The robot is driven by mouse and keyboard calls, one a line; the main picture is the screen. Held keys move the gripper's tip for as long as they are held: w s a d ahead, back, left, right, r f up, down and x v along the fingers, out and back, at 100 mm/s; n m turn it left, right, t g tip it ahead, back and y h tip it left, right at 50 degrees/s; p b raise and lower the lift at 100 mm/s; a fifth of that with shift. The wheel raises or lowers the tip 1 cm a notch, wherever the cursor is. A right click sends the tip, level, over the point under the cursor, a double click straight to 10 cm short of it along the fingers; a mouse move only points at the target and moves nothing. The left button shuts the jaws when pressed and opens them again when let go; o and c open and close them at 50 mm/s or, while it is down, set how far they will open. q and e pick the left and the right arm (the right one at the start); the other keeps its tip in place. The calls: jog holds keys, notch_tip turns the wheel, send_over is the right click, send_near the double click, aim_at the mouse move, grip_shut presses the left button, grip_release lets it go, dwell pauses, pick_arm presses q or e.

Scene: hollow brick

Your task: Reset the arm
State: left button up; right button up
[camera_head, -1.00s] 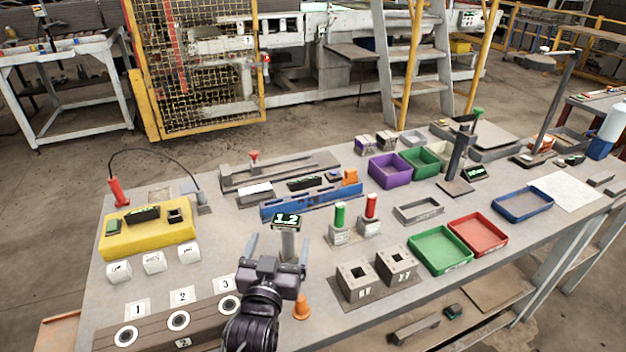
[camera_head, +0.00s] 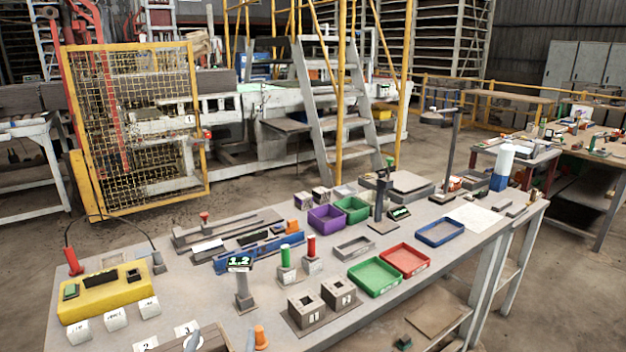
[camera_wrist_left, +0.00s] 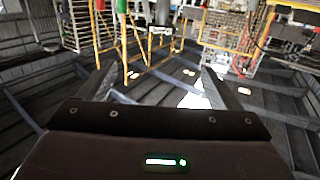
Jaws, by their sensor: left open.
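That wrist view looks away from the bench, at beams and lamps of the hall. My right gripper is in neither view.
A yellow mesh fence (camera_head: 135,130) stands behind.

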pick_arm(q)
jog(key=s+a+f+m+g+h, duration=0.1)
jog(key=s+f+g, duration=0.4)
jog(key=s+g, duration=0.3)
jog(key=s+a+f+m+g, duration=0.1)
jog(key=s+f+m+g, duration=0.1)
jog(key=s+f+g, duration=0.6)
jog(key=s+f, duration=0.3)
jog(key=f, duration=1.2)
jog(key=s+f, duration=0.4)
jog(key=f, duration=1.1)
jog(key=s+a+f, duration=0.4)
jog(key=s+f, duration=1.1)
jog(key=s, duration=0.2)
jog(key=shift+s+f+g, duration=0.3)
jog(key=shift+s+f, duration=0.1)
